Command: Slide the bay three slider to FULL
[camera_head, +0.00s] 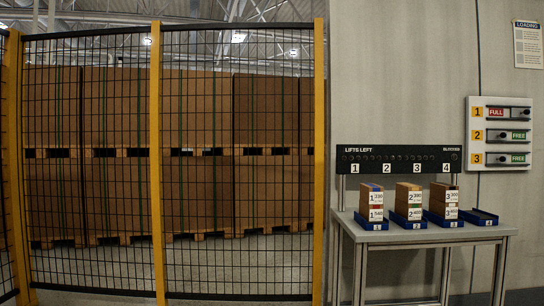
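A pale board (500,133) on the wall at the right has three slider rows numbered 1, 2 and 3. The bay three slider (496,158) is the bottom row. Its dark cover sits at the left, and a green FREE label (518,158) shows at the right. Row two (497,135) also shows green FREE. Row one shows a red FULL label (496,113) at the left, with its dark part at the right. Neither of my grippers is in view.
A grey table (440,235) left of the board holds blue trays, three with stacked boxes (409,201) and one empty (480,217). A black LIFTS LEFT rail (400,158) stands above it. A yellow-posted mesh fence (160,150) fronts stacked pallets. A notice (528,44) hangs above the board.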

